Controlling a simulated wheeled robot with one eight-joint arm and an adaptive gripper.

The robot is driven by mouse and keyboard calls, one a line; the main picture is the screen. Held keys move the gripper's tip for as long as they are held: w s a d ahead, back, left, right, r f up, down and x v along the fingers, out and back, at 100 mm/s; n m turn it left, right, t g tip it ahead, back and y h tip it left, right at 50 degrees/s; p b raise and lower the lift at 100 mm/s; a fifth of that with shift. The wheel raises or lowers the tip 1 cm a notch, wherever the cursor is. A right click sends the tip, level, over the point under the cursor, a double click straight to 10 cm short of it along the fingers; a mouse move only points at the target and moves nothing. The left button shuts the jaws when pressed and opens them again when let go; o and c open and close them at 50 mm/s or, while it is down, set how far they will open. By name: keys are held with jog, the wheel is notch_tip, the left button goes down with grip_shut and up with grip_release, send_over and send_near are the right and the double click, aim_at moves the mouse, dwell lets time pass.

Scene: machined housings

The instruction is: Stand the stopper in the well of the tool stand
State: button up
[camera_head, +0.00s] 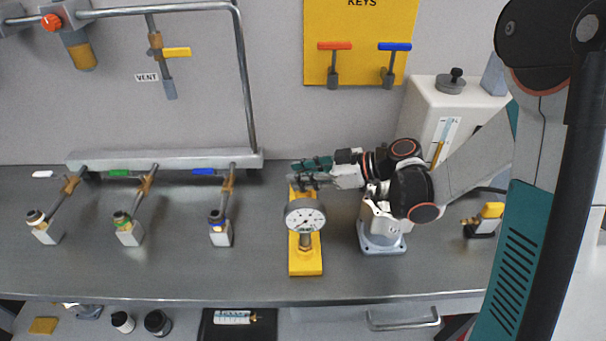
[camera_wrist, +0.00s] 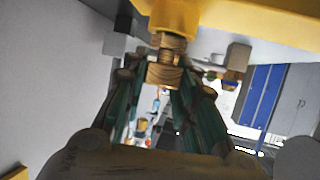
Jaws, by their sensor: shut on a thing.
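My gripper (camera_head: 303,174) reaches left over the bench, at the far end of a yellow stand (camera_head: 306,263) with a round gauge (camera_head: 305,217). In the wrist view its teal fingers (camera_wrist: 165,95) are shut on a brass threaded piece, which looks like the stopper (camera_wrist: 164,74). That piece meets a yellow body (camera_wrist: 175,14) at the top of the picture; whether it is joined to it or only in line with it I cannot tell. In the head view the fingers hide the piece. I cannot make out the tool stand's well for certain.
Three valve lines with white, green and blue handles stand at left (camera_head: 129,235). A yellow keys panel (camera_head: 360,60) carries red and blue T-handles. A white box (camera_head: 425,105) and a small yellow-topped fitting (camera_head: 490,211) are at right. The bench between the blue valve and yellow stand is clear.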

jog(key=shift+s+f, duration=0.1)
jog(key=shift+f, duration=0.1)
jog(key=o, duration=1.2)
jog(key=shift+f, duration=0.1)
jog(key=v, duration=1.2)
jog(key=shift+r, duration=0.3)
